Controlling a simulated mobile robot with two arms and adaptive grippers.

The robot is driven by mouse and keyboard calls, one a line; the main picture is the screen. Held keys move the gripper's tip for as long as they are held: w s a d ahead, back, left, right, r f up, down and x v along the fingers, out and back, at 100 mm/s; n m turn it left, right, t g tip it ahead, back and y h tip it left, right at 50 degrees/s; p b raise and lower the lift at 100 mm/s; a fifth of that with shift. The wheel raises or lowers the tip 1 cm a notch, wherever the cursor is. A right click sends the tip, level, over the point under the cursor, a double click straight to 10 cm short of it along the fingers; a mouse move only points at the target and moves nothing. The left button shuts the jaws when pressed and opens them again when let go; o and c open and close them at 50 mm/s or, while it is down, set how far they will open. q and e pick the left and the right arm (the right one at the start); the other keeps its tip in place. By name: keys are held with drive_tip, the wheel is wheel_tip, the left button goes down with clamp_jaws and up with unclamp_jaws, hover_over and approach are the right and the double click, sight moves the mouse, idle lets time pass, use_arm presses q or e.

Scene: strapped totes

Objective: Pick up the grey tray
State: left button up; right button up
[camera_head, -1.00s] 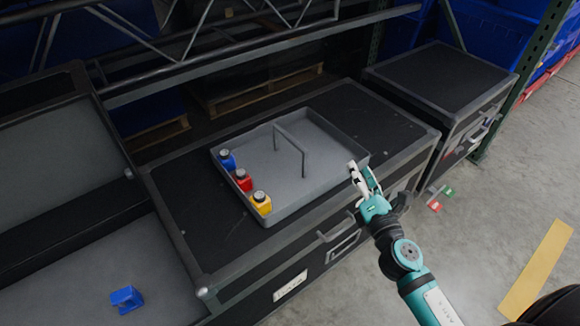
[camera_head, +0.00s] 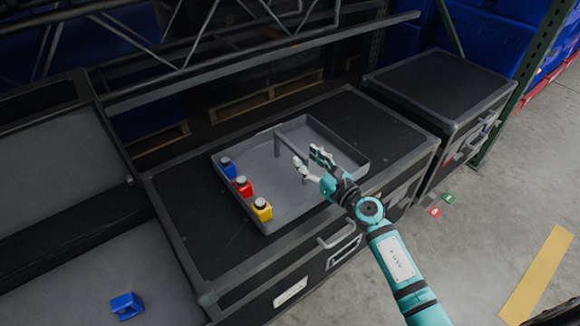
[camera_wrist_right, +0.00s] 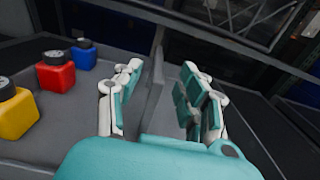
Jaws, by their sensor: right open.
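The grey tray (camera_head: 340,155) lies flat on top of a black case and has an upright bar handle (camera_head: 288,141) across its middle. Blue (camera_head: 228,167), red (camera_head: 243,187) and yellow (camera_head: 262,209) bottles with dark caps stand along its left side. My right gripper (camera_head: 310,161) is open above the tray, at the near end of the handle, and hides part of it. In the right wrist view, a grey bar, apparently the handle (camera_wrist_right: 155,92), shows between the two open fingers (camera_wrist_right: 157,95). I cannot tell whether they touch it. My left gripper is out of view.
The black case (camera_head: 200,235) bears the tray, with bare top around it. Another black case (camera_head: 440,80) stands at the right. A blue block (camera_head: 127,305) lies on a grey surface at lower left. A metal truss (camera_head: 250,45) runs behind. Open floor lies right.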

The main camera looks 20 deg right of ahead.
sight(296, 149)
drive_tip(key=shift+w+a, duration=0.2)
drive_tip(key=shift+w, duration=0.35)
drive_tip(key=x, duration=0.2)
drive_tip(key=b+x, duration=0.1)
drive_tip(key=x, duration=0.2)
drive_tip(key=shift+f, duration=0.2)
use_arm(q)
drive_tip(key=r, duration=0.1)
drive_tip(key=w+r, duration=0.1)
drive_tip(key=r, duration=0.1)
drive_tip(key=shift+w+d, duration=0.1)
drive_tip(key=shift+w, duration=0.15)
use_arm(e)
drive_tip(key=shift+c, duration=0.2)
clamp_jaws()
drive_tip(key=shift+r, duration=0.2)
